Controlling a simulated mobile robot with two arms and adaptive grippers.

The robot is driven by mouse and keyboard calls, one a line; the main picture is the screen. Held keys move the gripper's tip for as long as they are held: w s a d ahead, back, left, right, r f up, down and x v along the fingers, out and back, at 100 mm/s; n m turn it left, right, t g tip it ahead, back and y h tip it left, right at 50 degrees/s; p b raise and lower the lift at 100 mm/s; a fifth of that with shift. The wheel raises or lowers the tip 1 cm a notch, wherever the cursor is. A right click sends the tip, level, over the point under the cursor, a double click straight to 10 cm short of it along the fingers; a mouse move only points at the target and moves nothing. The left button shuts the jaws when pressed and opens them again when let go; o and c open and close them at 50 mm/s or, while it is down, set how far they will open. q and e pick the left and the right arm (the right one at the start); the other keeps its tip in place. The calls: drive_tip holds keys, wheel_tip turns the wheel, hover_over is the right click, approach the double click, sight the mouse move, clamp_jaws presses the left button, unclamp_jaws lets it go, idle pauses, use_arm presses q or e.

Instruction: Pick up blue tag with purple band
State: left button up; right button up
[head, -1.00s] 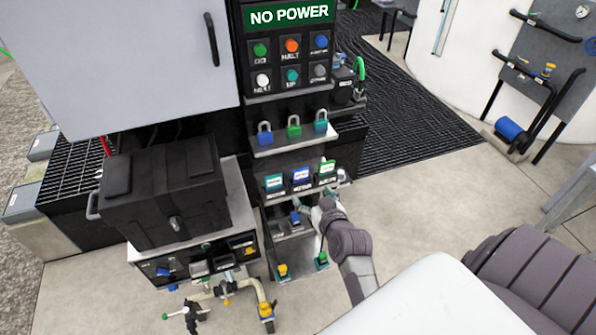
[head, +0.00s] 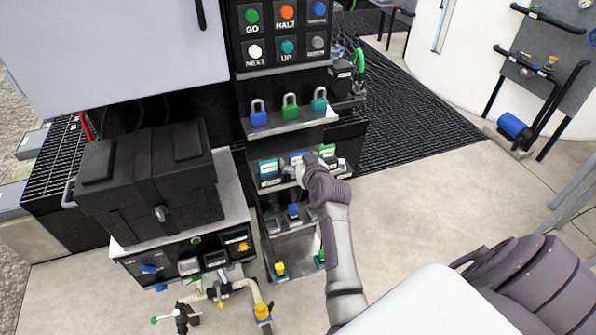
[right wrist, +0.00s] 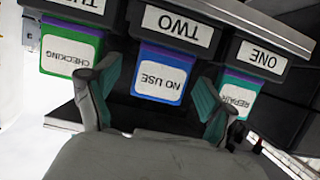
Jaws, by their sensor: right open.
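My right gripper (right wrist: 155,112) is open, one finger on each side of the blue tag in that view. I see no contact with it. My left gripper is not in view.
A teal tag (head: 268,168) and a green tag (head: 327,152) flank the blue one closely. A shelf (head: 292,129) with three padlocks is above. A lower shelf (head: 306,242) is below. A black case (head: 150,180) stands at left.

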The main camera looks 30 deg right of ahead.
sight(298, 153)
drive_tip(key=shift+w+d+f, duration=0.1)
drive_tip(key=shift+w+f, duration=0.1)
drive_tip(key=shift+w, duration=0.25)
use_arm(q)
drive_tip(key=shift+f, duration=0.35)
use_arm(e)
drive_tip(key=shift+s+r, duration=0.1)
drive_tip(key=c, duration=1.2)
drive_tip(key=shift+o, duration=0.2)
drive_tip(key=shift+r, duration=0.15)
drive_tip(key=shift+r, duration=0.6)
wheel_tip(298, 153, up, 3)
drive_tip(key=shift+f+b, duration=0.1)
drive_tip(key=shift+b, duration=0.45)
use_arm(q)
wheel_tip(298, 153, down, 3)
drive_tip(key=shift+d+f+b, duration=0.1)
drive_tip(key=shift+b, duration=0.9)
use_arm(e)
drive_tip(key=s+d+r, duration=0.6)
drive_tip(key=s+d, duration=0.1)
drive_tip(key=s, duration=0.2)
drive_tip(key=shift+s+r, duration=0.15)
drive_tip(key=shift+r, duration=0.2)
